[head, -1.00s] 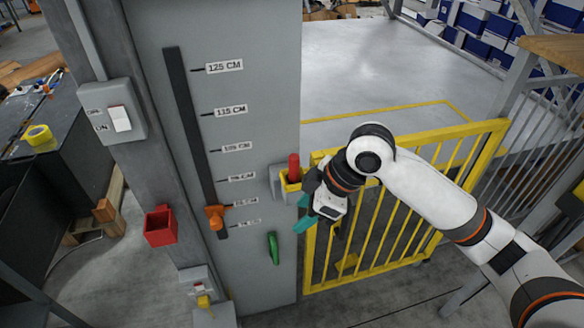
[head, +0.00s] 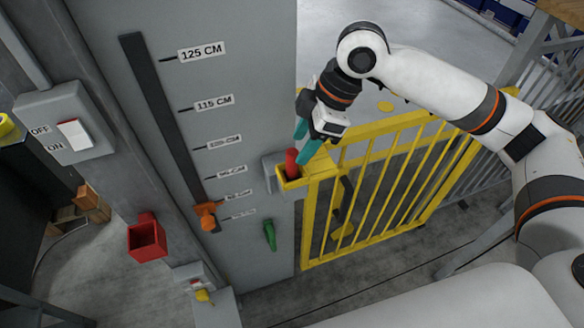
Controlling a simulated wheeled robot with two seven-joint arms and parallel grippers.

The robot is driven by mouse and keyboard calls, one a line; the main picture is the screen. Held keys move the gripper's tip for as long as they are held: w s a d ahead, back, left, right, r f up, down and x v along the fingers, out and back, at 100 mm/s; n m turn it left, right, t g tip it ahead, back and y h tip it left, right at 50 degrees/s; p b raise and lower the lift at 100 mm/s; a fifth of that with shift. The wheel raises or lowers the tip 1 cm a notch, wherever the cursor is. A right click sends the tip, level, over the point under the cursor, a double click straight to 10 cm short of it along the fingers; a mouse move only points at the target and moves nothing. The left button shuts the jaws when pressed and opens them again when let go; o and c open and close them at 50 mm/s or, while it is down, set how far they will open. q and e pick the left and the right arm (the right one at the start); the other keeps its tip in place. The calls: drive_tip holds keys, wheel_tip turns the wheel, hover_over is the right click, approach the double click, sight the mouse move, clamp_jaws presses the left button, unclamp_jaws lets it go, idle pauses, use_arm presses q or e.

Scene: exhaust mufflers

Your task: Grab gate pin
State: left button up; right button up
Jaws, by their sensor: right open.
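The gate pin (head: 291,163) is a red upright peg in a yellow latch bracket (head: 290,183) at the left post of the yellow gate (head: 318,212). My right gripper (head: 304,148) is just above the bracket with its teal fingers pointing down. The fingers are open, and in the picture the pin's top lies at or between their tips; I cannot tell whether they touch it. My left gripper is not in view.
A grey panel carries a height scale (head: 165,120) with an orange slider (head: 207,213). A green handle (head: 270,235), a red open box (head: 147,238) and an OFF/ON switch (head: 74,134) are nearby. Free floor lies behind the gate.

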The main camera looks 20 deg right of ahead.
sight(296, 151)
drive_tip(key=shift+w+a+f, duration=0.3)
drive_tip(key=shift+f, duration=0.35)
drive_tip(key=p+x, duration=0.1)
drive_tip(key=x, duration=0.2)
drive_tip(key=shift+a+f, duration=0.15)
drive_tip(key=shift+f, duration=0.05)
drive_tip(key=shift+a+f, duration=0.15)
drive_tip(key=shift+f, duration=0.25)
drive_tip(key=shift+c, duration=0.3)
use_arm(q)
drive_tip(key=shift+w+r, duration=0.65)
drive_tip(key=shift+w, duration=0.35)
use_arm(e)
clamp_jaws()
